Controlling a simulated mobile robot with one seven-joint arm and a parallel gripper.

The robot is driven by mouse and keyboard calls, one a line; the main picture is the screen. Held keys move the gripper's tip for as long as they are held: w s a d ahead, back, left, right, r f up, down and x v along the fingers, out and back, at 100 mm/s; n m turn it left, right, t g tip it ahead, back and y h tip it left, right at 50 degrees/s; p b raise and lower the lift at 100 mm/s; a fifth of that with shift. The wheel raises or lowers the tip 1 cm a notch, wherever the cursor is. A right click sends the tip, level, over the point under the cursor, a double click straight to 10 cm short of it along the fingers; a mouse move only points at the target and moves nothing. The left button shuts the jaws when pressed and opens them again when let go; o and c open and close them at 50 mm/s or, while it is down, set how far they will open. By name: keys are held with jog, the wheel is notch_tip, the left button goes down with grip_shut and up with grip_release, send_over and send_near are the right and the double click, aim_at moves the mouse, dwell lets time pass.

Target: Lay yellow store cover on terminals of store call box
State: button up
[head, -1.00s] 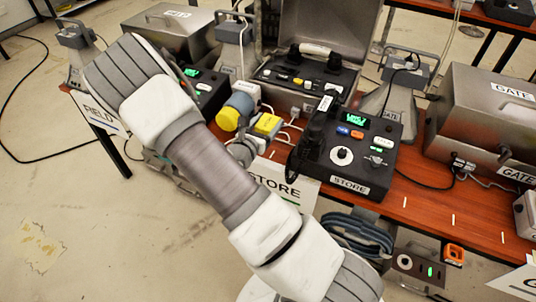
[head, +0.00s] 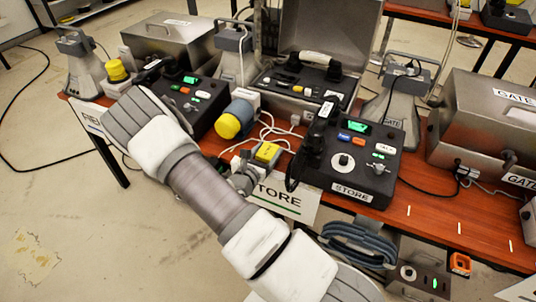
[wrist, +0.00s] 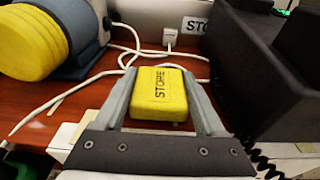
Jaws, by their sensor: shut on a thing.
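The yellow cover marked STORE (wrist: 158,95) is between my gripper's two fingers (wrist: 160,80). It is held level, with its lettering upward. In the head view the cover (head: 268,152) shows above the front edge of the table, and my gripper (head: 256,165) is partly hidden by my arm. A black desk unit labelled STORE (head: 352,160), with a handset on its left side, stands right of the cover. A pale box (wrist: 62,140) shows partly below my left finger. I cannot make out terminals, and whether the cover touches anything under it is hidden.
A grey cylinder with a yellow end (head: 232,121) lies close to the left of the cover. White cables (wrist: 120,55) run behind it to a small white plug (wrist: 170,38). An open metal case (head: 305,75) stands behind. A coiled black cord (wrist: 265,160) hangs at right.

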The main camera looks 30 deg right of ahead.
jog(key=shift+f, duration=0.35)
jog(key=shift+f, duration=0.1)
jog(key=shift+f, duration=0.15)
jog(key=o, duration=1.5)
jog(key=shift+b, duration=0.35)
